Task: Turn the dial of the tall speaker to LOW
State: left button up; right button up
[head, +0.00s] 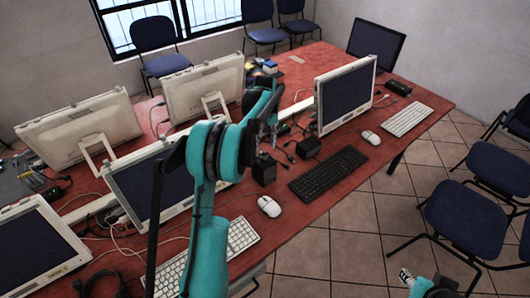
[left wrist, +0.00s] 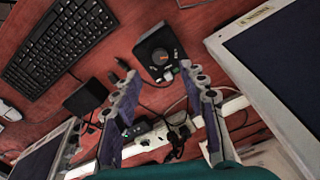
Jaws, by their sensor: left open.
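Two small black boxes stand mid-table. One (head: 265,169), taller than wide in the head view, is near the white mouse; the other (head: 308,147) is behind the black keyboard. In the left wrist view, one black box (left wrist: 153,50) shows an orange mark and small controls on its upper face; another (left wrist: 86,97) lies left of my fingers. No dial lettering is readable, and I cannot tell which box is the tall speaker. My left gripper (head: 270,130) is open and empty above the table; its fingers (left wrist: 158,74) point toward the orange-marked box. My right gripper (head: 406,277) is low at bottom right, off the table.
Monitors (head: 345,95) flank the boxes, close to my left arm. A black keyboard (head: 328,174) and a white mouse (head: 269,206) lie in front. Loose cables and a white power strip (left wrist: 205,118) lie beneath and beyond my fingers. Blue chairs (head: 468,215) stand at right.

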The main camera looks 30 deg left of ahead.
pick_arm(q)
jog(key=shift+r, duration=2.55)
jog(key=s+d+r+m+t, duration=0.35)
jog(key=s+d+r, duration=0.45)
jog(key=s+d, duration=0.5)
jog(key=s+d+f+m+t, duration=0.2)
jog(key=s+d+f, duration=0.1)
jog(key=s, duration=0.5)
jog(key=s+d+f+m+t+b, duration=0.1)
jog(key=s+d+f+m, duration=0.2)
jog(key=s+d, duration=0.2)
jog(key=s, duration=0.3)
jog(key=shift+d+f+m+t, duration=0.3)
jog(key=shift+d+m+t, duration=0.05)
